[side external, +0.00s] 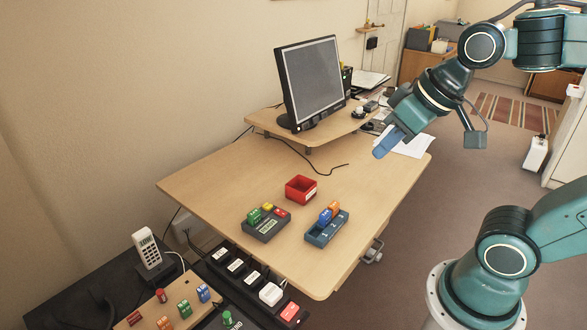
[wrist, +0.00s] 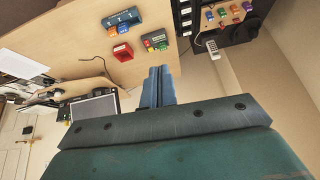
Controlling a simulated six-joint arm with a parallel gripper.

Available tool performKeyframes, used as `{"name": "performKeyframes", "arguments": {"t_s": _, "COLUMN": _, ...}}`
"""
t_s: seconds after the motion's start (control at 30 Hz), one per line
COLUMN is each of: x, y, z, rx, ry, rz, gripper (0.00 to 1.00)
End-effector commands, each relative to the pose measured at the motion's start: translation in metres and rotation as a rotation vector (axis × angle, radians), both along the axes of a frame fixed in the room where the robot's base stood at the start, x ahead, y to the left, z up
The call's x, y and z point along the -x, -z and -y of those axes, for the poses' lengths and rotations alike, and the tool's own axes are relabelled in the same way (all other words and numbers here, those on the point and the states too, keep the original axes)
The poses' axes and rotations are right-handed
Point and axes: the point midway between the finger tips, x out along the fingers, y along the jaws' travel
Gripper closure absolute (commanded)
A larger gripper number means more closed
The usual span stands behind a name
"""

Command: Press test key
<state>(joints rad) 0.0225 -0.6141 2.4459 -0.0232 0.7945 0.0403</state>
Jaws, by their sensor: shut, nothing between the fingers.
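A dark grey box (side external: 265,229) on the desk carries a green block (side external: 254,215), a small yellow part (side external: 267,206) and a red key-like part (side external: 281,212). Its lettering is too small to read, so I cannot tell for sure which part is the test key. The box also shows in the wrist view (wrist: 156,36). My gripper (side external: 378,153) is shut and empty, with blue fingers. It is in the air above the desk's right side, well apart from the box. In the wrist view its fingertips (wrist: 158,70) point toward the desk.
A blue holder (side external: 318,236) with orange and blue blocks stands right of the box. An open red bin (side external: 296,194) stands behind them. A monitor (side external: 312,78) stands on a raised shelf. A dark strip (side external: 237,268) and wooden board lie below left. The middle desk is clear.

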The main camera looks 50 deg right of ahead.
Motion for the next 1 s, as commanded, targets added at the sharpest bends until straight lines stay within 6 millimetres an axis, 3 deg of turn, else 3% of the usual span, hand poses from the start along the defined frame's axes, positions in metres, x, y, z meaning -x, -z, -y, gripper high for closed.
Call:
{"name": "performKeyframes", "arguments": {"t_s": 0.53, "x": -0.103, "y": 0.011, "z": 0.007, "rx": -0.077, "ry": 0.089, "rz": 0.05, "gripper": 1.0}}
{"name": "performKeyframes", "arguments": {"t_s": 1.0, "x": -0.188, "y": 0.044, "z": 0.019, "rx": -0.16, "ry": 0.172, "rz": 0.097, "gripper": 1.0}}
